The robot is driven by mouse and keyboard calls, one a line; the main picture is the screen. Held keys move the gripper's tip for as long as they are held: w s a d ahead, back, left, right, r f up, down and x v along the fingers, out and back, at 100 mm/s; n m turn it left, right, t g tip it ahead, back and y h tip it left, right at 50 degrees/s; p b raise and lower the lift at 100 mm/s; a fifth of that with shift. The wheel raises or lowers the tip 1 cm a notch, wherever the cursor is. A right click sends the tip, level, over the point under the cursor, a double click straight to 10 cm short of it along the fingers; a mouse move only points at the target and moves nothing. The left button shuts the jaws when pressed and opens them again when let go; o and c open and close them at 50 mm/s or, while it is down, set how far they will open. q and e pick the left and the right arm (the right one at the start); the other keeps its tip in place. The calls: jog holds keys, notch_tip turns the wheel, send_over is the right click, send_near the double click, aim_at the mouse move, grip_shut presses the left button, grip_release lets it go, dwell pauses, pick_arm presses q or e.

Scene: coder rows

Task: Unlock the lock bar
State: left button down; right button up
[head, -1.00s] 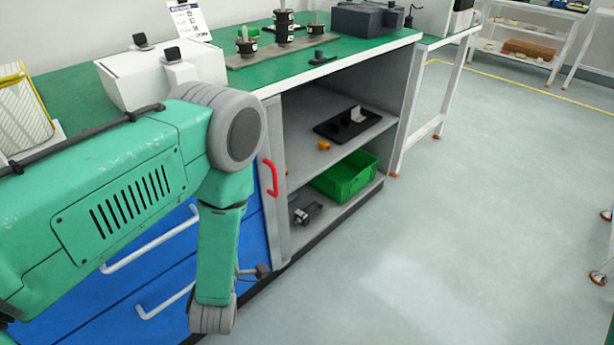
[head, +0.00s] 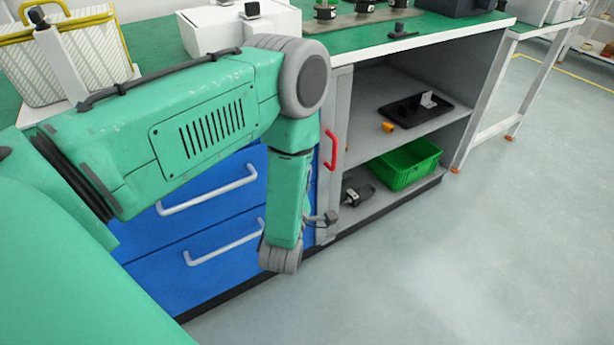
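A red handle (head: 331,150) is fixed to a grey upright bar (head: 340,110) at the left side of the open shelf cabinet. This bar stands beside the blue drawers and looks like the lock bar. My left arm comes in from the left and bends down in front of the drawers. Only a small dark part of my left gripper (head: 326,218) shows, low beside the grey bar and below the red handle. The forearm hides the rest of it, so its opening cannot be seen. No contact with the handle is visible. My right gripper is out of view.
The blue drawers (head: 215,222) have white bar handles. The shelves hold a green crate (head: 405,163), a black tray (head: 415,110) and a dark grey object (head: 357,190). A white box (head: 240,30) and a striped basket (head: 75,60) stand on the green worktop. The floor (head: 480,260) at right is clear.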

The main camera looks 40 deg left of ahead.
aim_at(335, 144)
pick_arm(q)
jog(key=b+x, duration=0.1)
jog(key=x, duration=0.2)
jog(key=d+b+x, duration=0.1)
jog(key=x, duration=0.2)
jog(key=b+x, duration=0.1)
jog(key=x, duration=0.2)
jog(key=shift+w+d+r, duration=0.15)
jog(key=shift+w+d, duration=0.2)
jog(key=shift+d, duration=0.1)
jog(key=shift+w+d+r, duration=0.15)
jog(key=shift+w+d, duration=0.1)
jog(key=shift+w, duration=0.25)
jog(key=w, duration=0.1)
jog(key=w+d+b, duration=0.1)
jog(key=w, duration=0.1)
jog(key=shift+w+d, duration=0.1)
